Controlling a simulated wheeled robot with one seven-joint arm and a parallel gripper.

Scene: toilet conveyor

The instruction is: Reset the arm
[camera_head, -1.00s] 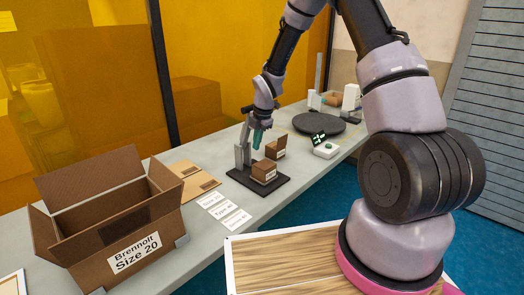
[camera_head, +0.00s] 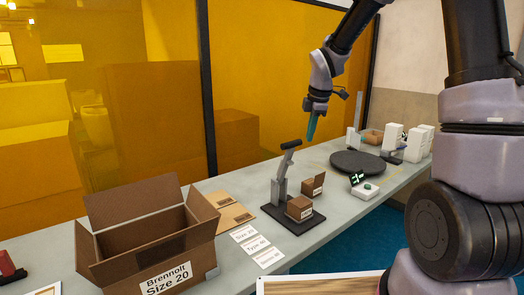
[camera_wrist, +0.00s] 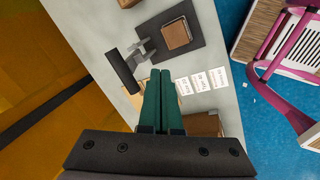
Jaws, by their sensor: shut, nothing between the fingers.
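My gripper (camera_head: 312,127) is raised above the grey table (camera_head: 232,268), up and to the right of the black stand with a grey post (camera_head: 280,190). Its teal fingers are together with nothing between them. In the wrist view the closed fingers (camera_wrist: 162,75) point down over the table, beside the stand's black handle (camera_wrist: 123,70) from this viewpoint. My gripper touches nothing that I can see.
A large open box labelled Brennolt Size 20 (camera_head: 150,240) stands at the front left. Small brown boxes (camera_head: 299,208) are on and beside the stand. White label cards (camera_head: 257,245) lie in front. A dark round plate (camera_head: 357,163) and white boxes (camera_head: 393,137) are farther back.

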